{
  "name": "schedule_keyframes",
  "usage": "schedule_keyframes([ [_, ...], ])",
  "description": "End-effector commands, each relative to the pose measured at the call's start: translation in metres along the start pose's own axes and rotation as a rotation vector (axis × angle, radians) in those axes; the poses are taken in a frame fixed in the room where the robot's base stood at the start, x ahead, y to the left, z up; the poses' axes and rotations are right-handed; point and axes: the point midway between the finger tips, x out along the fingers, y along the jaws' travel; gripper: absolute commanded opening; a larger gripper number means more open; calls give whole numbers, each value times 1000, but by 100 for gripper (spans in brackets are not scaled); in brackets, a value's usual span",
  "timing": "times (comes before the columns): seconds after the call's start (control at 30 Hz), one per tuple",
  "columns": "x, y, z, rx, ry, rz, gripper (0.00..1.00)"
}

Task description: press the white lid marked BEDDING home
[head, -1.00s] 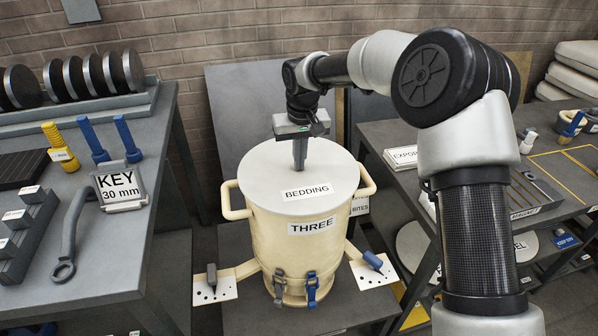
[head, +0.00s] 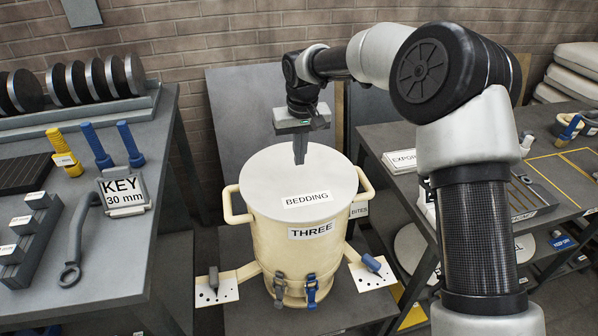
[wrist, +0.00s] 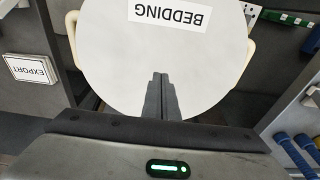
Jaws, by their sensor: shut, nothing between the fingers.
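The white lid marked BEDDING (head: 290,178) sits on top of the cream drum marked THREE (head: 270,238). It looks level; whether its rim is fully seated cannot be told. The lid also fills much of the wrist view (wrist: 165,50), with its label upside down there. My gripper (head: 300,160) is above the lid's back part, fingers together and pointing down, with nothing held. In the wrist view, the closed fingers (wrist: 160,78) show over the lid. The fingertips appear slightly above the lid.
A table at left holds a KEY 30 mm sign (head: 124,190), a grey wrench (head: 78,240) and blue and yellow bolts. A table at right holds an EXPORT sign (head: 401,160). Two cream handles (head: 236,207) stick out from the drum's sides. A brick wall stands behind.

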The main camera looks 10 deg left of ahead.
Motion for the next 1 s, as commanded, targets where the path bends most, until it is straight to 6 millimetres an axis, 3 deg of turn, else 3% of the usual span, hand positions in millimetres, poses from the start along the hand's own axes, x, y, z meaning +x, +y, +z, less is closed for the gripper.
schedule_keyframes([
  [0.53, -45, 0, -7, 0, 1, 0, 0],
  [1.0, -47, 0, -7, -1, 0, 0, 0],
])
